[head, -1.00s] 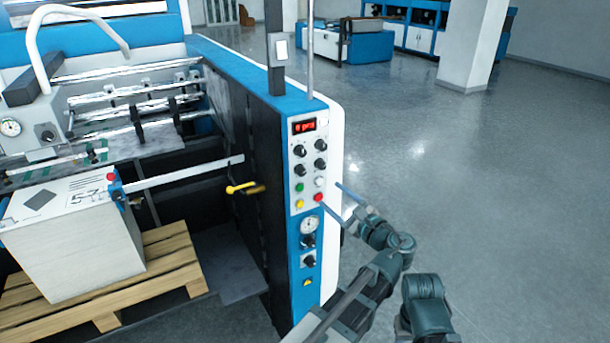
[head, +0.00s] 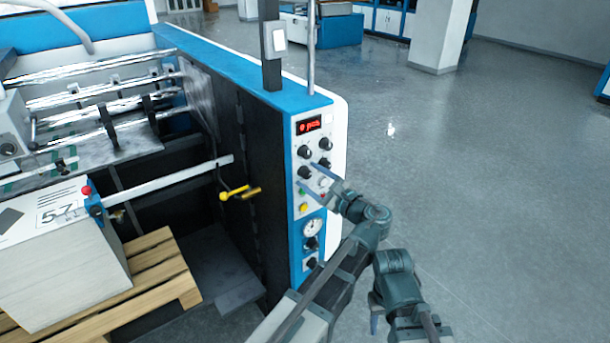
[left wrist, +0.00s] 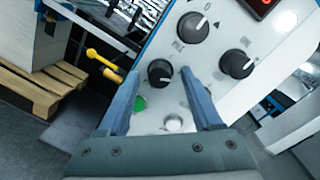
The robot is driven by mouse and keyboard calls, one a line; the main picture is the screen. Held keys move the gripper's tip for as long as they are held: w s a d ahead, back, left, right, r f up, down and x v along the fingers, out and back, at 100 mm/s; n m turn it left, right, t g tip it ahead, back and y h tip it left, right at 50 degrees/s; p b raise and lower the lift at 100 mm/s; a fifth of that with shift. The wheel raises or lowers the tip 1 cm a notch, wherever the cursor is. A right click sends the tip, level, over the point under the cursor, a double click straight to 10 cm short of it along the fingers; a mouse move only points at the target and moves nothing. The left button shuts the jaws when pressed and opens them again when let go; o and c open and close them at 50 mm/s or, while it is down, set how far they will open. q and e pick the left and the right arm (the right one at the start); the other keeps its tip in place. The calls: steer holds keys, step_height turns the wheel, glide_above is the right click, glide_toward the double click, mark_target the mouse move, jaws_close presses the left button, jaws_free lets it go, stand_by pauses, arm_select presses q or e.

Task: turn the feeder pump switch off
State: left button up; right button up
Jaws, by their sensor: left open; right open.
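The control panel (head: 313,126) on the blue and white machine end carries black rotary knobs. I cannot read which one is the feeder pump switch. The lower-left black knob (left wrist: 160,73) shows in the left wrist view between the tips of my open left gripper (left wrist: 160,76); it also shows in the head view (head: 303,172). I cannot tell whether the fingers touch it. An upper knob (left wrist: 193,28) and a right knob (left wrist: 237,63) lie beyond the tips. My right gripper (head: 400,326) is open and empty, low over the floor, partly cut off by the frame.
A green button (left wrist: 140,103) and a white button (left wrist: 174,123) sit close below the knob. A red display (head: 308,125) is above. A yellow-handled lever (head: 238,192) sticks out left of the panel. Paper stack (head: 62,265) on a pallet stands left; floor at right is clear.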

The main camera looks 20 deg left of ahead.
arm_select(q)
steer(key=shift+d, duration=0.1)
jaws_close()
steer(key=shift+n, duration=0.4)
steer(key=n+p, duration=0.1)
steer(key=n, duration=0.4)
steer(key=shift+s+n, duration=0.1)
steer(key=shift+n, duration=0.2)
steer(key=n+h, duration=0.1)
steer(key=n, duration=0.4)
steer(key=shift+p, duration=0.3)
stand_by(0.3)
jaws_free()
